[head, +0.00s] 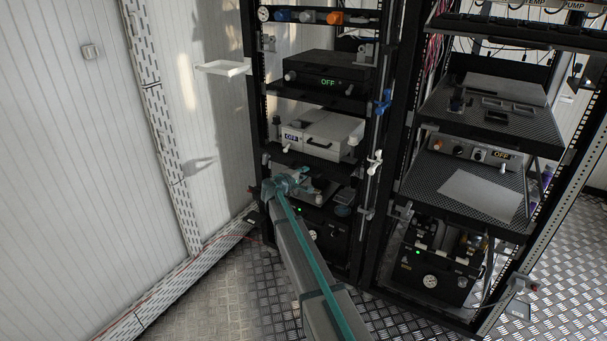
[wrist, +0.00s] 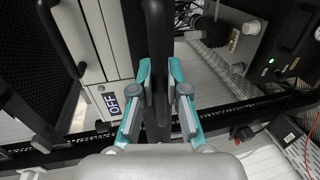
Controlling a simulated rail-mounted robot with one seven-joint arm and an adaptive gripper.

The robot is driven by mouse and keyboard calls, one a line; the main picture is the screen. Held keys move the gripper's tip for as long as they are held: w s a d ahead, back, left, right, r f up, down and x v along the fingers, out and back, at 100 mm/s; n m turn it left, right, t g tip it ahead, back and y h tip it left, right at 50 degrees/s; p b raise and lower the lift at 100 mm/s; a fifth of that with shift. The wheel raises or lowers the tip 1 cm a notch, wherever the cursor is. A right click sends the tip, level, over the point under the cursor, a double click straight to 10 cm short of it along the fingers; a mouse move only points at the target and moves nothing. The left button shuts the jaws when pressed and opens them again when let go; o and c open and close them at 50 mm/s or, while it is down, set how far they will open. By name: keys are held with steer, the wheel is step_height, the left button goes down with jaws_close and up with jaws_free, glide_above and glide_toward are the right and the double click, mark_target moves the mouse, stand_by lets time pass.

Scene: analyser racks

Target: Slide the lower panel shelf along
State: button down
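The lower panel shelf (head: 338,173) is a black shelf in the left rack, under a pale grey box (head: 325,133) with an OFF label. In the wrist view its black front edge (wrist: 158,30) runs upright between my fingers. My gripper (head: 284,182) is at the front left of this shelf. In the wrist view the teal-and-grey fingers of my gripper (wrist: 161,88) lie close against both sides of the edge and look shut on it. The OFF box (wrist: 92,45) is left of the edge there. The shelf's rear is hidden.
Below is a black unit with a green light (wrist: 290,40). A right rack holds perforated shelves (head: 487,115). A white tray (head: 222,68) juts out at the left. The chequered floor (head: 225,290) in front is clear.

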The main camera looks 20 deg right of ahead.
mark_target(313, 164)
stand_by(0.3)
steer(key=x, duration=0.2)
steer(key=r+b+x, duration=0.1)
steer(key=x, duration=0.2)
steer(key=b+x, duration=0.1)
steer(key=x, duration=0.2)
steer(key=shift+w+d+r, duration=0.15)
steer(key=shift+w+r, duration=0.1)
steer(key=shift+r, duration=0.2)
steer(key=shift+w, duration=0.1)
steer(key=c, duration=1.2)
jaws_free()
steer(key=shift+d, duration=0.15)
steer(key=shift+o, duration=0.2)
steer(key=shift+s+a, duration=0.5)
steer(key=shift+s, duration=0.05)
steer(key=v, duration=1)
steer(key=shift+s+a, duration=0.15)
steer(key=shift+a, duration=0.15)
